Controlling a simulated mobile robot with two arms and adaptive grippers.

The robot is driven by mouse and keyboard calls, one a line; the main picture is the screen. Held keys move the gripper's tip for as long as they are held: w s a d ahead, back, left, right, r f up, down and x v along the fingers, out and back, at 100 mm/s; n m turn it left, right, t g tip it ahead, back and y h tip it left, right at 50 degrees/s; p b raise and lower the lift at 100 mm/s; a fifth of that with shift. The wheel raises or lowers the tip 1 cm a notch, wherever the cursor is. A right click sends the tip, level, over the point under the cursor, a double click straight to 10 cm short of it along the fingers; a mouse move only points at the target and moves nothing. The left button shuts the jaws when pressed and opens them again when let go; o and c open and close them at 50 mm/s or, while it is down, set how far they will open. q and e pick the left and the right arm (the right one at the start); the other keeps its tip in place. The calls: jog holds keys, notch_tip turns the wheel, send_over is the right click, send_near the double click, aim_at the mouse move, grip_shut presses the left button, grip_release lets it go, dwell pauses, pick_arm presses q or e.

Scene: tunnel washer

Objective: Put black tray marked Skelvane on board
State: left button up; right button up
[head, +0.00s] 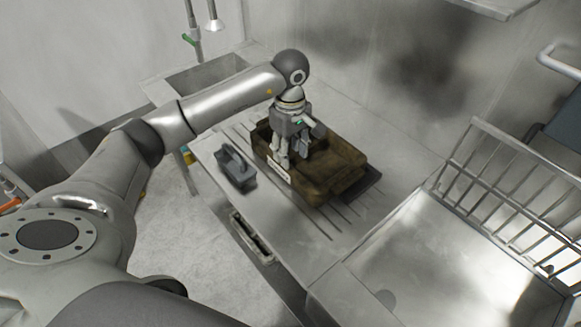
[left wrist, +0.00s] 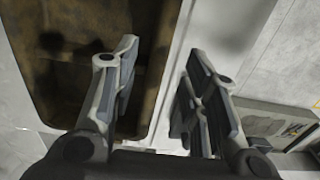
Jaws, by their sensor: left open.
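A dark tray (head: 335,185) covered in brown grime sits on the grooved metal drainboard (head: 325,222). A small white label (head: 278,173) shows on its near left side; I cannot read it. My left gripper (head: 292,160) points down at the tray's near left rim. In the left wrist view, my open left gripper (left wrist: 162,52) has one finger over the grimy tray interior (left wrist: 75,65) and the other outside the rim. I cannot tell whether either finger touches the wall. A flat dark slab or shadow (head: 372,180) shows at the tray's right end. My right gripper is out of view.
A grey caddy with a handle (head: 237,167) stands left of the tray. A sink (head: 205,78) and tap lie behind left. A metal rack (head: 515,190) stands at right beside a bare steel surface (head: 420,245). A wall rises behind the counter.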

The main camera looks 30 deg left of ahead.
pick_arm(q)
jog(key=shift+r, duration=1.9)
